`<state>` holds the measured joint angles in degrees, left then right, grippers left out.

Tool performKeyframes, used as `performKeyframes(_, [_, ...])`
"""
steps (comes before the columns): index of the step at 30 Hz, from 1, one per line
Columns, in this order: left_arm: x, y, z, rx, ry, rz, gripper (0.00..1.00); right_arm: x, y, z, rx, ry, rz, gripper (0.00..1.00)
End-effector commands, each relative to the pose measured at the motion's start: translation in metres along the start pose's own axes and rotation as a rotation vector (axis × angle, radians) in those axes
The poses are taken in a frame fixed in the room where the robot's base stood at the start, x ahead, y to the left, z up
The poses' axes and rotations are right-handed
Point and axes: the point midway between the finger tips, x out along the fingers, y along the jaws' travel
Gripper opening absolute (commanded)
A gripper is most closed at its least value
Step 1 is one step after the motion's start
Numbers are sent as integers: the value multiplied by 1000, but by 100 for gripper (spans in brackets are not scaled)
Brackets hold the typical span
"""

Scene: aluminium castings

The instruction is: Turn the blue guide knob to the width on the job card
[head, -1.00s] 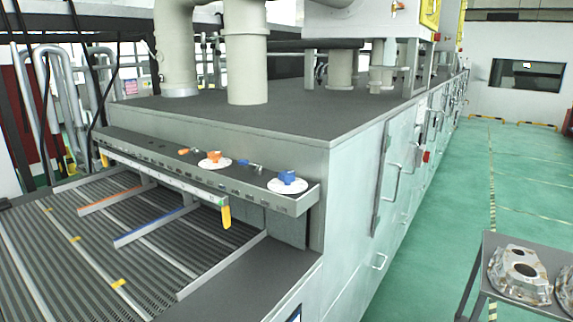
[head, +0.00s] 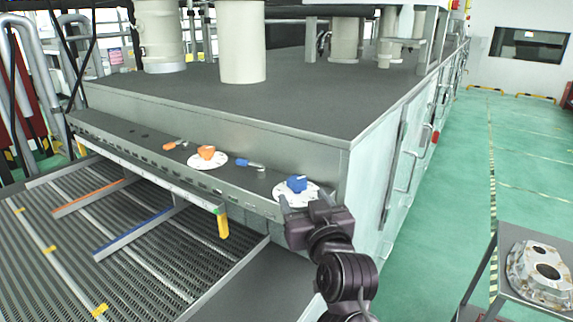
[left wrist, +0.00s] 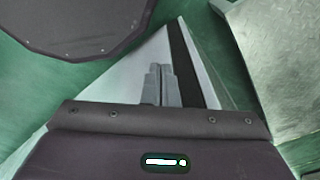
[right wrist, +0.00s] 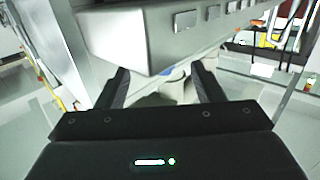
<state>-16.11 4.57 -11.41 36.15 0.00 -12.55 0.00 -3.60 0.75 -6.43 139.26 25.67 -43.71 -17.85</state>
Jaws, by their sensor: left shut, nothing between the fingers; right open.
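The blue guide knob (head: 297,184) sits on a white round dial plate (head: 283,200) at the right end of the machine's grey ledge. My right gripper (head: 308,203) is open at the near side of that dial, and its fingers partly cover the plate. I cannot tell whether they touch the knob. In the right wrist view a small patch of blue (right wrist: 167,72) shows between the open fingers (right wrist: 162,88), below the ledge corner. My left gripper (left wrist: 160,85) is shut and empty in the left wrist view, away from the knob. I cannot make out a job card.
An orange knob (head: 207,152) on its own dial is farther left on the ledge (head: 150,150). A blue guide rail (head: 133,234) and an orange one (head: 88,198) lie over the slatted conveyor. A trolley with a casting (head: 541,272) stands at the right on green floor.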

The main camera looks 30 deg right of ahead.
Motion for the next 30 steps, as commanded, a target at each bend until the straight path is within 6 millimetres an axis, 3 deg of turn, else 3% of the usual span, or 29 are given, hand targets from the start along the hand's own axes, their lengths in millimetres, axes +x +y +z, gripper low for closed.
performKeyframes(7, [-6, 5, 8, 1, -11, 6, 0, 12, 2, -8, 0, 19, 11, 61])
performKeyframes(15, [-25, 5, 40, 3, -59, 6, 0, 55, 3, -10, 2, 16, 10, 61])
performKeyframes(19, [-30, 3, 32, 3, -51, 5, 0, 70, 2, -9, 1, 17, 9, 61])
performKeyframes(25, [-31, 0, 6, 3, -13, 0, 0, 78, 2, -7, 2, 17, 7, 61])
performKeyframes(30, [-30, 0, 8, 2, -16, 1, 0, 78, 2, -6, 2, 17, 7, 61])
